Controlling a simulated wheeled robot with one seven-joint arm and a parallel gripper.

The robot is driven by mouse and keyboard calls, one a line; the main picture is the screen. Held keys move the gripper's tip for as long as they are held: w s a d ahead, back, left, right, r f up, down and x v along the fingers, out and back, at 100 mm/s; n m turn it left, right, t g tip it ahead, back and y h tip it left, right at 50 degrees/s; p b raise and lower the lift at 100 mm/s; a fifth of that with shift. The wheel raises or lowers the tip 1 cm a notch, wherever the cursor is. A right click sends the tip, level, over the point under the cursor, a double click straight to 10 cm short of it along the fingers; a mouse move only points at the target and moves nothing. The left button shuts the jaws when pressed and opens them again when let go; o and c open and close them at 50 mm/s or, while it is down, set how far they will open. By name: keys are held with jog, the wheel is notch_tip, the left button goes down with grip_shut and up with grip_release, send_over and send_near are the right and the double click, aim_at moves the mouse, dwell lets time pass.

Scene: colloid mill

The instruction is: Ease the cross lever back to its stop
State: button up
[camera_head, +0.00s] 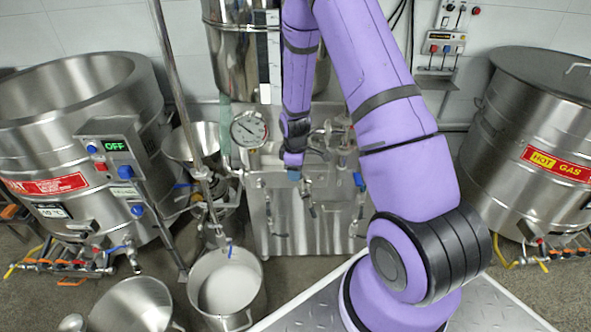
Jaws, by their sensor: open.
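My arm reaches up and over, and its wrist hangs in front of the steel machine at the centre. My gripper (318,153) is small and dark at the wrist's right side, open, with its fingers hard to make out. Just right of it is a cluster of bright metal fittings (340,135) on the machine. The cross lever seems to be among these fittings, but I cannot single out its arms or its angle. I cannot tell whether my gripper touches it.
A round dial gauge (249,129) sits left of my wrist. Valves with small handles line the steel cabinet (290,225) below. Large steel vats stand left (75,125) and right (535,140). A pot (227,285) of pale liquid stands on the floor. A slanted pole (174,75) rises at left.

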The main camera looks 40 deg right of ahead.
grip_shut()
jog(key=shift+w+a, duration=0.15)
jog(key=shift+a, duration=0.05)
jog(key=w+a+f+g+h, duration=0.3)
jog(key=a+f+g+h, duration=0.2)
jog(key=h, duration=0.3)
jog(key=shift+w+a+f, duration=0.15)
jog(key=shift+w+f, duration=0.15)
jog(key=shift+f, duration=0.2)
dwell(0.6)
dwell(0.4)
grip_release()
